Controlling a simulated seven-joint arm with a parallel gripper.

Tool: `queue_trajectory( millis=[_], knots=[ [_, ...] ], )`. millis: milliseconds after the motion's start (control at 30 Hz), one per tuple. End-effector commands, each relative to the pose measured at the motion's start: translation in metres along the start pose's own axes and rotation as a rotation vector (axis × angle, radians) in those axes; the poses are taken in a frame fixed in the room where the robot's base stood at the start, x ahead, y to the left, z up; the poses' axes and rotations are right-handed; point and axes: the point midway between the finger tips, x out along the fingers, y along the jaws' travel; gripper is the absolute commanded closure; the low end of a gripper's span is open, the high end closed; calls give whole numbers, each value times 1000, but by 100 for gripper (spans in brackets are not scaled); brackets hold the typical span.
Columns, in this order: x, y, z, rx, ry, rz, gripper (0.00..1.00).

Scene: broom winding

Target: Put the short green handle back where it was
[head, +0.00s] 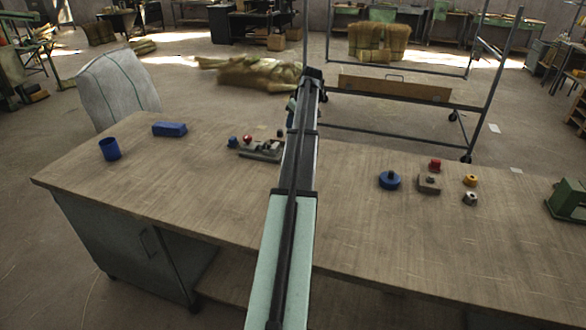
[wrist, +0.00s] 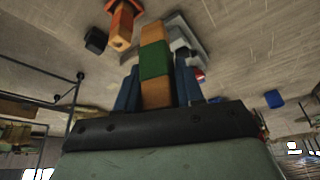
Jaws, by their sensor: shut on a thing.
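In the wrist view my gripper (wrist: 158,92) has its blue fingers shut on a short handle (wrist: 155,62), orange-brown with a green band across its middle. The handle's far end points toward a grey fixture (wrist: 186,45) on the table. I cannot tell whether it touches the fixture. In the head view the fixture (head: 262,151) stands near the table's back edge, partly behind my arm. My gripper is mostly hidden there, and the handle cannot be made out.
An orange piece (wrist: 122,25) and a dark block (wrist: 97,40) are near the fixture. A blue cup (head: 109,149) and blue block (head: 169,129) stand at left. A blue round part (head: 389,180), grey block (head: 429,184) and small knobs are at right. The front table is clear.

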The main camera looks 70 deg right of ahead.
Motion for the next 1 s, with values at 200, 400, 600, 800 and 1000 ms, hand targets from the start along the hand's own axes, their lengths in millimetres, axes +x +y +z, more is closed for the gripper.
queue_trajectory(
  millis=[200,400,600,800,1000],
  knots=[
    [13,-34,32,-136,1,-55,93],
    [13,-34,29,-235,0,-96,93],
    [22,-35,34,-265,0,-109,93],
    [51,-35,46,-263,-1,-110,93],
    [71,-35,54,-264,-1,-109,93]
  ],
)
